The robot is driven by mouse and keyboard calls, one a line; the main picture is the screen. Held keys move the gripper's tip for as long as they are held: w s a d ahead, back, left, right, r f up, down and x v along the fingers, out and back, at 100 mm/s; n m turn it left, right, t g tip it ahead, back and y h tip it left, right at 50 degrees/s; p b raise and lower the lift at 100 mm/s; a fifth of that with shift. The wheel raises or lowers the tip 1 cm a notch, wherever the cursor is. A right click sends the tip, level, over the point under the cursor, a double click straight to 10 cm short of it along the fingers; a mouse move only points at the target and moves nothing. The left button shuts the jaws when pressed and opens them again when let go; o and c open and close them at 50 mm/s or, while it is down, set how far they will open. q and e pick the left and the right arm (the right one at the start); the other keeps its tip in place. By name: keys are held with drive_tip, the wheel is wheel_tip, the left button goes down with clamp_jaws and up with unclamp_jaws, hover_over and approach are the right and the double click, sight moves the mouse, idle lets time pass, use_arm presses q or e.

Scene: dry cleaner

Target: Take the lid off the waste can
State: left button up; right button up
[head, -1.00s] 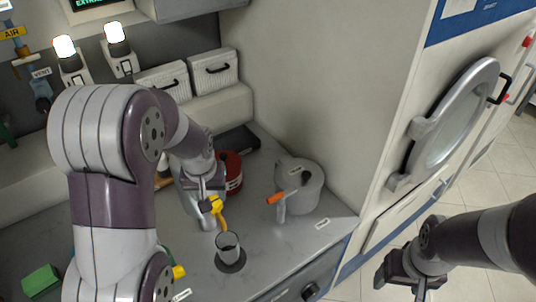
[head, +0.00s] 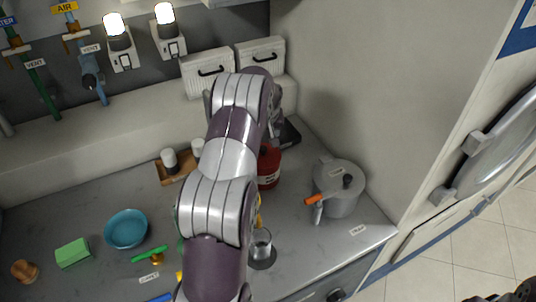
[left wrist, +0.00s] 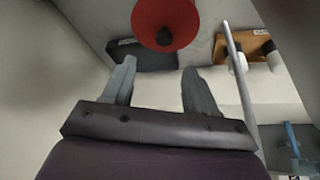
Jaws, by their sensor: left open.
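The red can (head: 269,167), which I take to be the waste can, stands on the counter, partly hidden by my left arm in the head view. In the left wrist view its round red lid (left wrist: 180,15) shows at the top, with a dark knob (left wrist: 164,37) near the lid's lower edge. My left gripper (left wrist: 158,64) is open and empty. Its fingers point toward the lid, and the knob lies beyond the tips, roughly between their lines. I see no contact. At the head view's bottom right corner only a dark bit of my right gripper (head: 500,297) shows.
A grey lidded pot (head: 340,190) and an orange-handled tool (head: 315,203) stand right of the red can. A teal bowl (head: 126,229) sits left.

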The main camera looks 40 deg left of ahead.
sight(263, 148)
use_arm(q)
drive_tip(key=p+x, duration=0.1)
drive_tip(key=x, duration=0.2)
drive_tip(key=p+x, duration=0.1)
drive_tip(key=x, duration=0.3)
drive_tip(key=s+p+x, duration=0.1)
drive_tip(key=p+x, duration=0.1)
drive_tip(key=x, duration=0.2)
drive_tip(key=shift+f, duration=0.15)
drive_tip(key=shift+w+a+f, duration=0.1)
drive_tip(key=shift+f, duration=0.2)
drive_tip(key=shift+r, duration=0.1)
clamp_jaws()
